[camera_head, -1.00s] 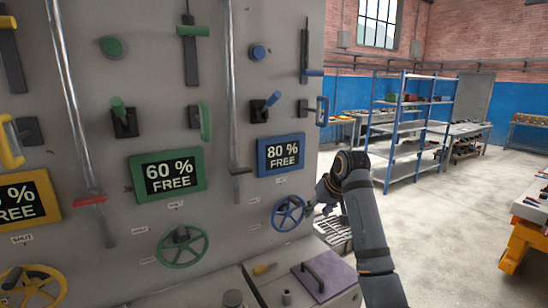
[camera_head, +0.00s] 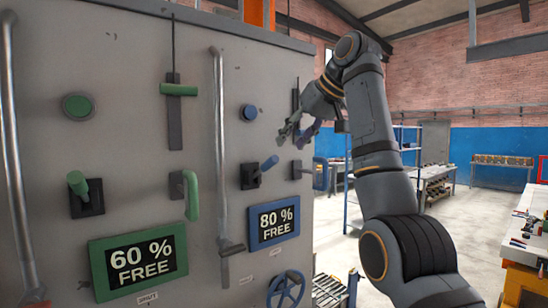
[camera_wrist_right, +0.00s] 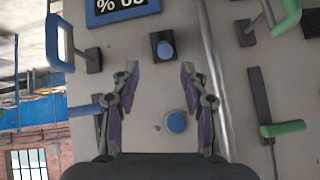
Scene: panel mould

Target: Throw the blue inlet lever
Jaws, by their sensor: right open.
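A blue lever (camera_head: 266,165) sticks out of a black square base on the grey panel, above the blue-framed 80 % FREE sign. It tilts up and to the right in the head view. It also shows in the right wrist view (camera_wrist_right: 164,48), seen nearly end-on beyond the fingertips. My right gripper (camera_head: 291,136) is open and empty, in front of the panel above and right of the lever. In the right wrist view its two fingers (camera_wrist_right: 158,95) stand apart, with bare panel between them. My left gripper is not in view.
Near the lever are a blue round button (camera_head: 249,112), a blue looped handle (camera_head: 320,174), a blue slide handle (camera_wrist_right: 84,110) and a blue wheel (camera_head: 286,290). A metal pipe (camera_head: 220,150) runs down left of the lever. Green controls (camera_head: 179,90) are further left.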

